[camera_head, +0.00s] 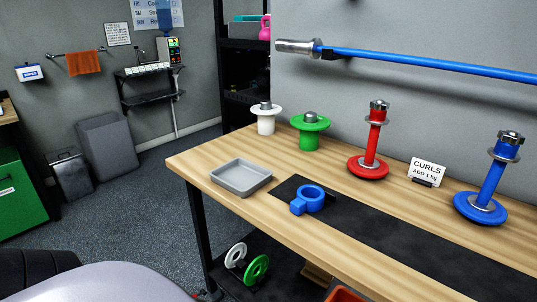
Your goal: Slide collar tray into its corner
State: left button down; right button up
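The collar tray is a shallow grey rectangular tray (241,180) lying flat on the wooden table (207,158). It appears empty. It sits close to the table's front edge, a little right of the table's left corner, with bare wood between them. A blue collar (312,198) with a square tab lies to the tray's right on a black mat (400,237), apart from the tray. Neither of my grippers shows in the head view.
A white flanged piece (266,122) and a green one (310,137) stand behind the tray. A red upright (375,140), a CURLS card (426,173) and a blue upright (492,180) stand farther right.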

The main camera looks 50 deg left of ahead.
aim_at(243, 177)
jog(key=u, duration=1.6)
